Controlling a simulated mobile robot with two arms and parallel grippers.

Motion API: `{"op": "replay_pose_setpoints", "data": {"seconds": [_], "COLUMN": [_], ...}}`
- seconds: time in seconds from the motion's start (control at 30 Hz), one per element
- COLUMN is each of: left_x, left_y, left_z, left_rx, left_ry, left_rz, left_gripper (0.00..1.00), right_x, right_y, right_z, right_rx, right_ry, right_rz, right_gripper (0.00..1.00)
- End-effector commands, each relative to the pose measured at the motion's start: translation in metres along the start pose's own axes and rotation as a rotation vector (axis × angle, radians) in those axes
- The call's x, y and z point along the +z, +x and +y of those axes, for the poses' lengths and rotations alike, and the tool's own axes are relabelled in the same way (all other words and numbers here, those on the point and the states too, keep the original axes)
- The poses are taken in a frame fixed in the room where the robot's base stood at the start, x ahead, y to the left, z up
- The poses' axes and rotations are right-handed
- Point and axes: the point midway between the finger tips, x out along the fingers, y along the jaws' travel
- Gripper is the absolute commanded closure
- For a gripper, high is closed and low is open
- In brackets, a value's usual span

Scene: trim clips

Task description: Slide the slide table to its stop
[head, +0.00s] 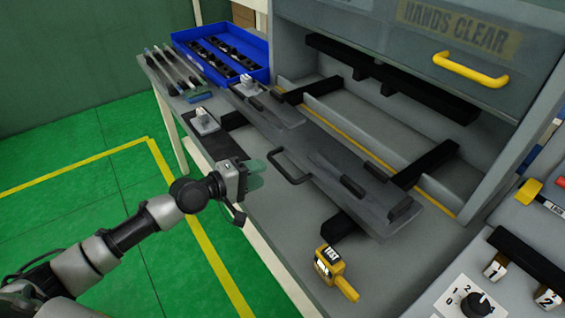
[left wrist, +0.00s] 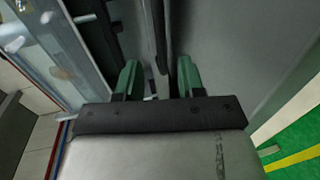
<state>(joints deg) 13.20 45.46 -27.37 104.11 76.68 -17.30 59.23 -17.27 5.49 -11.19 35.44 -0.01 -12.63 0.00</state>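The slide table (head: 330,165) is a long dark grey plate with black blocks on it, lying across black rails on the workbench in the head view. A black U-shaped handle (head: 287,166) sticks out from its near side. My left gripper (head: 260,174), with green fingers, is just left of the handle. In the left wrist view the left gripper (left wrist: 158,78) has its fingers apart. A dark bar (left wrist: 158,40) shows ahead, in line with the gap; I cannot tell whether it lies between the fingers. My right gripper is not in view.
A blue bin (head: 222,52) with dark parts stands at the back left. A grey cabinet with a yellow handle (head: 470,70) rises behind the table. A yellow tester (head: 335,272) lies on the front of the bench (head: 280,235). A control panel with a knob (head: 474,303) is at lower right.

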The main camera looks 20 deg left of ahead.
Motion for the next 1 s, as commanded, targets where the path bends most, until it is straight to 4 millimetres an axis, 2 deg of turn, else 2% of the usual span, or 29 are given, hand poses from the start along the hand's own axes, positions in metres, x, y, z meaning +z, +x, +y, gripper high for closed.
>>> {"op": "replay_pose_setpoints", "data": {"seconds": [0.1, 0.33, 0.5, 0.77, 1.0], "left_x": [0.0, 0.0, 0.0, 0.0, 0.0], "left_y": [0.025, 0.059, 0.069, 0.07, 0.07], "left_z": [0.003, 0.0, 0.0, 0.0, 0.0], "left_rx": [0.002, 0.0, -0.001, -0.001, -0.001], "left_ry": [0.0, 0.001, 0.003, 0.004, 0.003], "left_rz": [0.0, 0.001, 0.001, 0.001, 0.001], "left_gripper": [0.61, 0.61, 0.61, 0.61, 0.97], "right_x": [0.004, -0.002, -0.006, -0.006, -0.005], "right_y": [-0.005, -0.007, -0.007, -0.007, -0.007], "right_z": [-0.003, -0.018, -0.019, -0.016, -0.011], "right_rx": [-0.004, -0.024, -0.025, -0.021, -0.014], "right_ry": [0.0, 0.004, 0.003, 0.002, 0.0], "right_rz": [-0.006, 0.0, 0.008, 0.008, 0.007], "right_gripper": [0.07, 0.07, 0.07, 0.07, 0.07]}}
